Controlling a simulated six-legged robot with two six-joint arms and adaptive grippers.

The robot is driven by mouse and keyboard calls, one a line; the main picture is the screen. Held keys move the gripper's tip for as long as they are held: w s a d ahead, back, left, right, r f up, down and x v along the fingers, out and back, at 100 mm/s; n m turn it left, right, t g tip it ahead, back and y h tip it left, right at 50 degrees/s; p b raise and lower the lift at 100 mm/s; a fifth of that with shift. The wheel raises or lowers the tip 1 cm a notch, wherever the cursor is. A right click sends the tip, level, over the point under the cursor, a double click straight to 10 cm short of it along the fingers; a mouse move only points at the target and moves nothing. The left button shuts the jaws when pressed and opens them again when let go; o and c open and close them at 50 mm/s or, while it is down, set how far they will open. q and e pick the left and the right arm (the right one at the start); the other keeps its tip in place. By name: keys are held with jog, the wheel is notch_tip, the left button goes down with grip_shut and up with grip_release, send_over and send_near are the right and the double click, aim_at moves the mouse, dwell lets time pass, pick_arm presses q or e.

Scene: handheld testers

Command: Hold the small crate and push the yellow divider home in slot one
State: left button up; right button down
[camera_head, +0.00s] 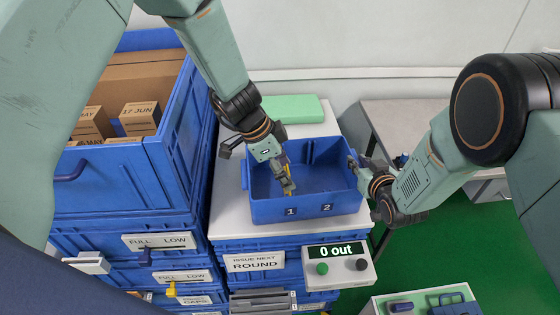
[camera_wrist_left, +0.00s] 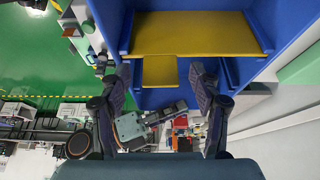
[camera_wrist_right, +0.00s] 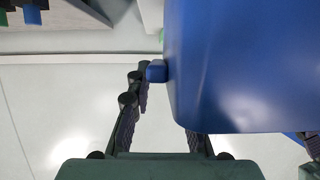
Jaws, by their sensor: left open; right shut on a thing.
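The small blue crate (camera_head: 330,207) stands on a white top, with slot labels 1 and 2 on its front wall. The yellow divider (camera_wrist_left: 195,35) is inside the crate at the slot one side, seen edge-on and mostly hidden by my arm in the head view. Its narrow tab (camera_wrist_left: 160,72) lies between the fingers of my left gripper (camera_wrist_left: 162,82), which are open and stand apart from it. How deep the divider sits, I cannot tell. My right gripper (camera_head: 359,168) is shut on the crate's right wall, which also shows in the right wrist view (camera_wrist_right: 240,60).
A large blue crate (camera_head: 100,190) with boxed goods stands at left. A counter panel (camera_head: 338,267) reading "0 out" is in front of the small crate. A green block (camera_head: 290,108) lies behind it. A grey table (camera_head: 400,120) stands at right; green floor lies beyond.

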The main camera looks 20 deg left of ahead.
pick_arm(q)
jog(key=v, duration=1.1)
jog(key=shift+r, duration=0.4)
jog(key=shift+a, duration=0.1)
